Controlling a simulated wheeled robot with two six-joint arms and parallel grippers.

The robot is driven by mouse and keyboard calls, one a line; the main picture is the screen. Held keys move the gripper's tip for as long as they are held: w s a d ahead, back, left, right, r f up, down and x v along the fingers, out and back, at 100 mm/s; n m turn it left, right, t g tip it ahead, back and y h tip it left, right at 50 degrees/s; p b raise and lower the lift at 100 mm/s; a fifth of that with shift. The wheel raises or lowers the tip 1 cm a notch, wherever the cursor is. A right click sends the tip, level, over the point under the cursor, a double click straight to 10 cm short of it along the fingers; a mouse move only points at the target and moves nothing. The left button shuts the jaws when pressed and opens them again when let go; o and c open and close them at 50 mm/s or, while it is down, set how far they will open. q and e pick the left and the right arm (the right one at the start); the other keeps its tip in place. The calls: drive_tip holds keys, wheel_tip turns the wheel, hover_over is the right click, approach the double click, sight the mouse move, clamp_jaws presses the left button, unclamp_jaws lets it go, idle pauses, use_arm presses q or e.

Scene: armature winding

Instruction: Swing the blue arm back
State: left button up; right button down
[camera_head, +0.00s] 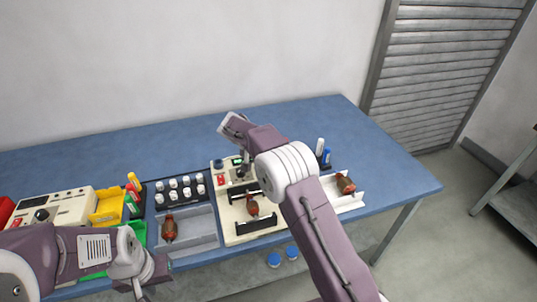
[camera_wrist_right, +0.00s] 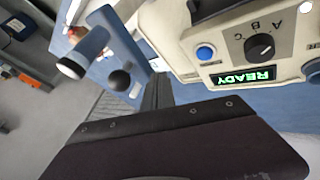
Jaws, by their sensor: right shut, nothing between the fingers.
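In the right wrist view a blue arm (camera_wrist_right: 128,42) runs down from the top beside a cream machine. A blue cylinder with a white end and a black round knob (camera_wrist_right: 120,80) show beside it. My right gripper (camera_wrist_right: 157,90) is shut and empty, its dark fingers close to the blue arm's lower end; I cannot tell whether they touch. The machine's green display (camera_wrist_right: 245,75) reads READY. In the head view my right arm covers part of the winding machine (camera_head: 236,224), which holds a copper-brown armature (camera_head: 252,206). My left gripper (camera_head: 148,284) is low at the left, its finger gap unclear.
A grey tray with another armature (camera_head: 169,229) lies left of the machine, below several white-capped spools (camera_head: 186,190). A white holder with an armature (camera_head: 345,184) is at right. Yellow and green bins (camera_head: 108,207) and a meter box stand left. The back of the blue table (camera_head: 120,150) is clear.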

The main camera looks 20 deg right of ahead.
use_arm(q)
drive_tip(key=shift+r, duration=0.3)
use_arm(e)
drive_tip(key=shift+w+d, duration=0.1)
drive_tip(key=shift+d, duration=0.55)
use_arm(q)
drive_tip(key=shift+a, duration=0.15)
